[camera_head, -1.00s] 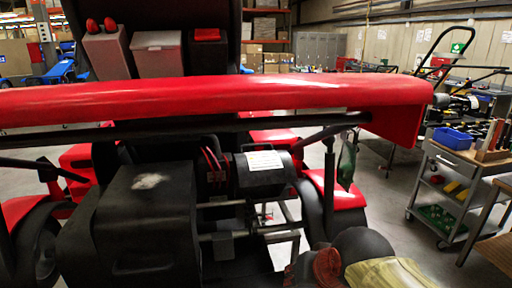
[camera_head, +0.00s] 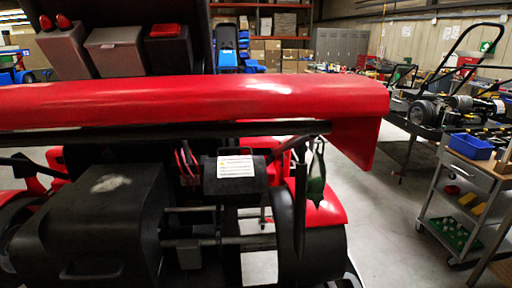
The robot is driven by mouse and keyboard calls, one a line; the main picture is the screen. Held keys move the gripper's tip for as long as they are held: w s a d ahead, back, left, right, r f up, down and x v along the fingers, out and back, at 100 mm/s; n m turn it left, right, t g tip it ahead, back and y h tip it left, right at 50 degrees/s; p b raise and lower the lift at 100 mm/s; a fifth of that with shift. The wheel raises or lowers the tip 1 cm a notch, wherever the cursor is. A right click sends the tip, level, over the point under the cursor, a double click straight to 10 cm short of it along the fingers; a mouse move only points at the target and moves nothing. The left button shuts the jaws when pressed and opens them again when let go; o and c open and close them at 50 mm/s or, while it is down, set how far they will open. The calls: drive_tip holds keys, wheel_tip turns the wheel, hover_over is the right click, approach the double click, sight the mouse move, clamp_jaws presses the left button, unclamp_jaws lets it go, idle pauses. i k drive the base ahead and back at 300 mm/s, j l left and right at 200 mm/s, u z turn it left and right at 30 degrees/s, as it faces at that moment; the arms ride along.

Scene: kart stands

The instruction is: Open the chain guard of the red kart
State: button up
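The red kart fills the near view, seen from close behind its red rear wing (camera_head: 200,102). Below the wing are a black box-shaped housing (camera_head: 105,215) with a recessed handle low on its face and a black cylinder with a white label (camera_head: 236,168). Bare axle bars (camera_head: 215,240) run to the right of the housing. I cannot tell for sure which part is the chain guard. The lower edge of the frame cuts off the kart's lower parts. My gripper is not in view.
A grey tool cart (camera_head: 468,190) with a blue bin (camera_head: 470,146) stands at the right. Behind it another kart (camera_head: 455,105) rests on a stand. A green pouch (camera_head: 317,180) hangs under the wing's right end. Bare floor (camera_head: 390,220) lies between the kart and cart.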

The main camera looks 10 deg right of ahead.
sight(238, 180)
drive_tip(key=i+l, duration=0.1)
drive_tip(key=l, duration=0.25)
drive_tip(key=i+l, duration=0.1)
drive_tip(key=l, duration=0.3)
drive_tip(key=i+l, duration=0.1)
drive_tip(key=l, duration=0.25)
drive_tip(key=i+l, duration=0.1)
drive_tip(key=l, duration=0.3)
drive_tip(key=i+l, duration=0.15)
drive_tip(key=i, duration=0.25)
drive_tip(key=i+l+z, duration=0.1)
drive_tip(key=i, duration=0.25)
